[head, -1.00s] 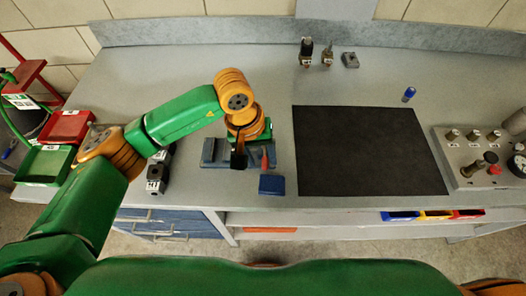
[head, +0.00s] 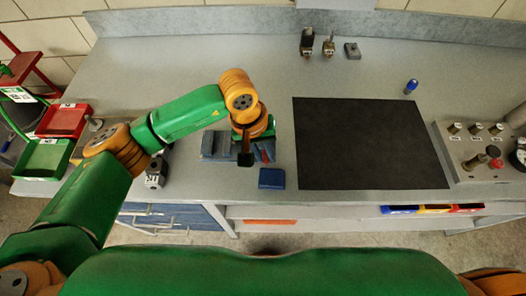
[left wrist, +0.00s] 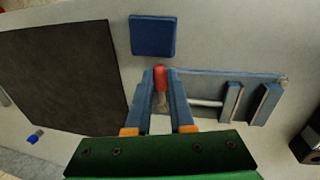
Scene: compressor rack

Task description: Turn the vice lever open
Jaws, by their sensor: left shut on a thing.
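The blue-grey vice (head: 213,145) stands near the front edge of the bench, left of the black mat. In the left wrist view its jaws (left wrist: 231,100) stand apart, with a bare rod between them and my gripper. The vice lever has a red grip (left wrist: 160,77), which lies between the fingertips of my left gripper (left wrist: 160,85). My left gripper is shut on this red grip. In the head view my left gripper (head: 249,158) is at the right end of the vice and hides most of the lever. My right gripper is not in view.
A blue block (head: 271,178) lies just in front of the vice's right end. The black mat (head: 370,145) lies to the right. A dark block (head: 156,172) stands left of the vice. A control panel (head: 478,150) is at far right. Red (head: 63,121) and green (head: 44,158) bins are left.

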